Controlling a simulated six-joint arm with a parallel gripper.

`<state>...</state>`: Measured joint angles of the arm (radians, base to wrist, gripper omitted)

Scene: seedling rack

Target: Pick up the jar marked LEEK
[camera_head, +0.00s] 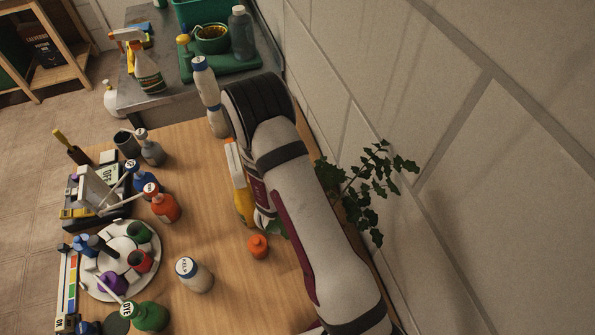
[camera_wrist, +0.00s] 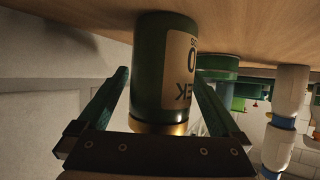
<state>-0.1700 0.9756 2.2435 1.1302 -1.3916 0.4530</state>
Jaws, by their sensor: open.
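The wrist view is upside down, with the tabletop at its top. There a dark green jar (camera_wrist: 150,75) with a gold-coloured band near its lid stands on the wood. My gripper (camera_wrist: 161,88) is open, with one green finger on each side of the jar. I cannot tell whether either finger touches it. In the head view my arm covers most of this spot; only a bit of green (camera_head: 280,229) shows beside it.
In the head view a small orange item (camera_head: 258,246) and a white-capped KELP jar (camera_head: 194,275) stand left of my arm. A yellow spray bottle (camera_head: 243,198) is close beside it. A leafy plant (camera_head: 369,190) stands by the wall. White bottles (camera_wrist: 283,120) show in the wrist view.

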